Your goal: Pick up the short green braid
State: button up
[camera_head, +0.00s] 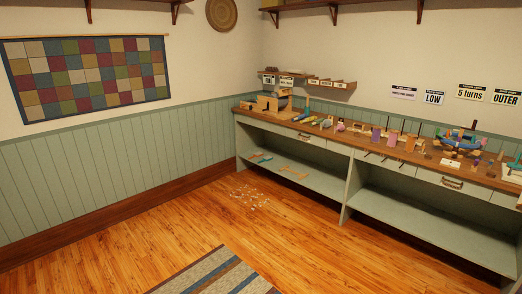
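I cannot pick out a short green braid for certain at this distance. Many small coloured items stand in a row along the wooden top of the long workbench (345,131) at the right. Among them are small yellow and blue-green pieces (303,117) near the bench's left part, too small to tell apart. Blue-green items (260,157) also lie on the bench's lower shelf at the left. My gripper is not in view.
Small pale bits (249,197) lie scattered on the wooden floor before the bench. A striped rug (215,275) lies at the bottom. A patchwork hanging (90,75) is on the left wall. A small wall shelf (335,85) hangs above the bench. The floor between is mostly clear.

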aim_at(318, 122)
jog(key=i+u, duration=0.15)
jog(key=i, duration=2.25)
jog(key=i+z, duration=0.15)
jog(key=i, duration=0.35)
jog(key=i+j+z, duration=0.15)
jog(key=i, duration=0.35)
jog(key=i+j+z, duration=0.2)
jog(key=i, duration=0.3)
jog(key=i+j+z, duration=0.15)
jog(key=i, duration=0.3)
